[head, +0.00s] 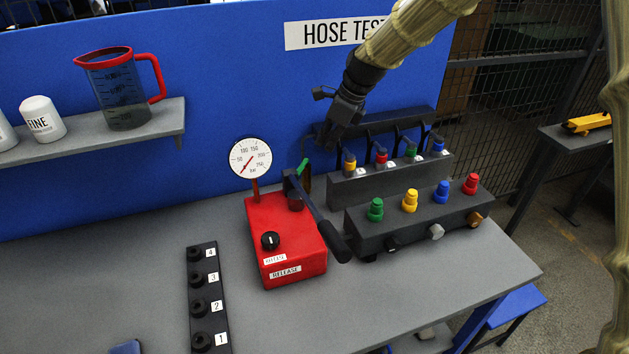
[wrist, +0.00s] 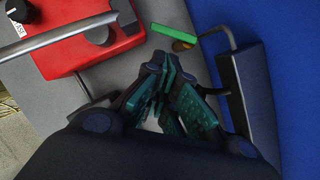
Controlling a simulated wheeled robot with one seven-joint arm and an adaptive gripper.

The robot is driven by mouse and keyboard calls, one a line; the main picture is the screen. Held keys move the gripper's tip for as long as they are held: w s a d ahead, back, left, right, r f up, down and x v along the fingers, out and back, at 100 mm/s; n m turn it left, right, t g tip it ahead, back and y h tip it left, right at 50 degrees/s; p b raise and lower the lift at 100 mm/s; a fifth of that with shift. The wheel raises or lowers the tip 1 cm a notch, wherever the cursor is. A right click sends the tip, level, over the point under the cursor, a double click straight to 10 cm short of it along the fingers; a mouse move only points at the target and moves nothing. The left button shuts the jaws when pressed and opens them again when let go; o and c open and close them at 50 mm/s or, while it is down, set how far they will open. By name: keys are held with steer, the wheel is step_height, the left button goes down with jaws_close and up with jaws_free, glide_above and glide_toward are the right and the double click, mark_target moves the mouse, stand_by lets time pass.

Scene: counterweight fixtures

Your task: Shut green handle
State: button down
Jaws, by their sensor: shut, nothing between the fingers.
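The green handle (head: 303,167) is a short bar behind the red pump box, close to the blue panel; it stands tilted in the head view. In the wrist view the green handle (wrist: 174,33) lies beyond my fingertips, over a brass-coloured fitting and beside a bent grey pipe. My gripper (head: 333,139) hangs above and to the right of the handle in the head view. In the wrist view my gripper (wrist: 163,75) has its teal-padded fingers together, empty and apart from the handle. The handle's mounting is partly hidden in the head view.
The red pump (head: 285,240) carries a gauge (head: 250,158) and a long dark lever (head: 322,220). A hose rack (head: 390,180) and a block with coloured caps (head: 420,220) stand to the right. A numbered black strip (head: 209,300) lies in front. A shelf (head: 100,130) holds a jug.

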mark_target(301, 168)
steer(key=p+x, duration=0.2)
steer(key=x, duration=0.9)
steer(key=shift+d+f, duration=0.2)
steer(key=shift+f, duration=0.25)
